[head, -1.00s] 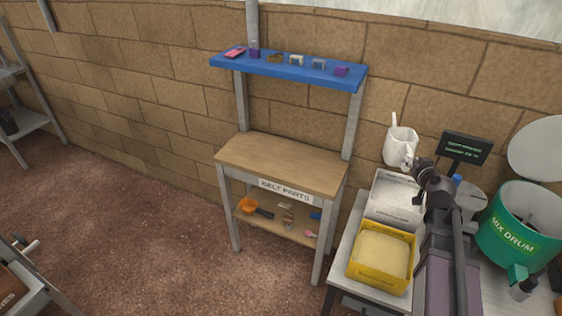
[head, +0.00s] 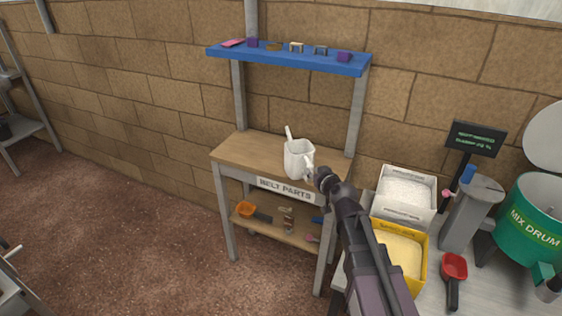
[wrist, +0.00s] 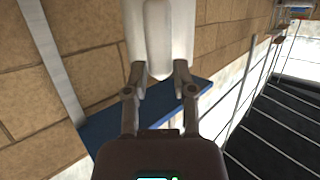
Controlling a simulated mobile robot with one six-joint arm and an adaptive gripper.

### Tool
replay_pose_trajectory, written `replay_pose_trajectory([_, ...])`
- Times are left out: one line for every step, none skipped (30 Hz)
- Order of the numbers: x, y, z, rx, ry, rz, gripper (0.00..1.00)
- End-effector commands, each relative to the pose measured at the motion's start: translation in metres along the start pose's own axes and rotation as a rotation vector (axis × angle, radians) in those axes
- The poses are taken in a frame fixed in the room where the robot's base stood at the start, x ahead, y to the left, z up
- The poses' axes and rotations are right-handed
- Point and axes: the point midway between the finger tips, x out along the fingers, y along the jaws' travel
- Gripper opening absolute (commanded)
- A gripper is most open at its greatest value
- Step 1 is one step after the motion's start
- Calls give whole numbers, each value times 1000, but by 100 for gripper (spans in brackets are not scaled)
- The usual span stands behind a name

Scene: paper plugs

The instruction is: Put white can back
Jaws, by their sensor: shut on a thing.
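In the wrist view the two fingers of my gripper (wrist: 160,72) close on the lower part of the white can (wrist: 160,30). The can's upper part is cut off there.
The bench top is otherwise bare. A blue shelf (head: 290,58) with several small parts hangs above it. To the right are a white bin (head: 406,212), a yellow bin (head: 418,278), a red scoop (head: 454,268) and a green drum (head: 530,225). Loose items lie on the bench's lower shelf (head: 270,230).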

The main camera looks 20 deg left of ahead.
Motion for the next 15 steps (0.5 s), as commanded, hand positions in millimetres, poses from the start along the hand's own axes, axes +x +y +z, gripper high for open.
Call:
replay_pose_trajectory([4,-9,5,-3,1,-11,0])
replay_pose_trajectory([6,-14,6,-5,1,-15,0])
replay_pose_trajectory([7,-18,7,-6,1,-20,0])
replay_pose_trajectory([8,-20,7,-7,1,-23,0])
replay_pose_trajectory([8,-22,7,-8,1,-25,0])
replay_pose_trajectory([9,-24,7,-9,1,-28,0])
replay_pose_trajectory([9,-25,7,-10,1,-29,0])
replay_pose_trajectory([9,-26,7,-10,1,-30,0])
replay_pose_trajectory([9,-26,7,-10,2,-31,0])
replay_pose_trajectory([9,-27,7,-10,2,-31,0])
replay_pose_trajectory([9,-27,7,-10,2,-31,0])
replay_pose_trajectory([9,-26,7,-10,2,-30,0])
replay_pose_trajectory([9,-26,7,-10,2,-30,0])
replay_pose_trajectory([9,-26,7,-10,1,-30,0])
replay_pose_trajectory([9,-26,7,-10,1,-30,0])
